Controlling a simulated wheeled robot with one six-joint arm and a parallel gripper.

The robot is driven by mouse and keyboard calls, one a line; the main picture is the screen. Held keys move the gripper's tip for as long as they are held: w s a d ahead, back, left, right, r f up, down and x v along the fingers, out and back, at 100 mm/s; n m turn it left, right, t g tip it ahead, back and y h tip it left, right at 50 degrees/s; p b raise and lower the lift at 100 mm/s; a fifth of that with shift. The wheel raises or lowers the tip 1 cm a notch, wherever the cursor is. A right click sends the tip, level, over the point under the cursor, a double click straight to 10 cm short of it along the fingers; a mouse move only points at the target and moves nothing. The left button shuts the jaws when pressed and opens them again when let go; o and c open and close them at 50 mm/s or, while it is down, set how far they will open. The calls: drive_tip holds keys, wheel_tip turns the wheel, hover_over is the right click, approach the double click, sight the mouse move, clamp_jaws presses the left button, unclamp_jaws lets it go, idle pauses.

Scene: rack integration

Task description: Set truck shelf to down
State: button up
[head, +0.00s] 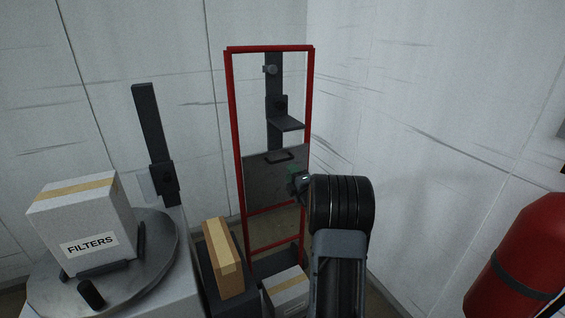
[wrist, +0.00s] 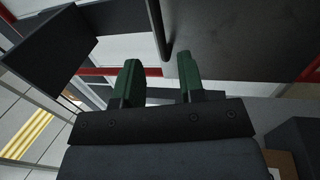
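The truck is a tall red frame (head: 234,120) standing in the corner in the head view. A grey panel (head: 262,185), which looks like its shelf, stands nearly upright across the frame's middle. A black handle (head: 278,157) is at the panel's top edge. In the wrist view the panel (wrist: 240,35) fills the upper right, with a dark handle bar (wrist: 160,28) beside its edge. My gripper (wrist: 158,66) is open, with two green fingers apart. The bar's end lies just beyond the gap between them; I cannot tell if they touch. In the head view my gripper (head: 294,181) is at the panel's right side.
A dark post with a small ledge (head: 285,123) rises behind the frame. A FILTERS box (head: 80,222) sits on a round turntable (head: 160,262) at left. A cardboard box (head: 223,258) and a white box (head: 288,290) are low in front. A red cylinder (head: 520,255) is at right.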

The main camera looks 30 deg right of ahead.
sight(282, 160)
drive_tip(key=x, duration=0.8)
drive_tip(key=shift+c, duration=0.4)
clamp_jaws()
